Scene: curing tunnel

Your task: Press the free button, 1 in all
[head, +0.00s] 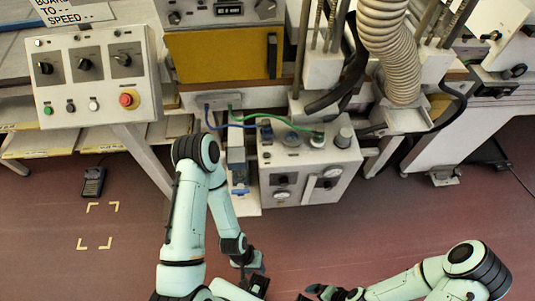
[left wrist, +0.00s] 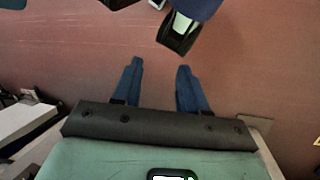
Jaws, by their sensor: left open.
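A white control panel (head: 95,75) stands at the upper left. Along its lower edge are a green button (head: 47,109), a dark button (head: 70,107), a white button (head: 93,105) and a red mushroom button (head: 127,99) on yellow. I cannot tell which one is called free. My left gripper (head: 256,284) is low in the head view, well away from the panel. The left wrist view shows its two blue fingers (left wrist: 159,68) apart with only floor between them. My right gripper (head: 309,292) is at the bottom edge; its jaws are unclear.
A cabled box (head: 310,168) stands below the machine, right of my left arm. A ribbed hose (head: 388,50) hangs at the upper right. A small dark device (head: 93,182) lies on the floor near yellow corner marks (head: 97,243). The reddish floor is mostly clear.

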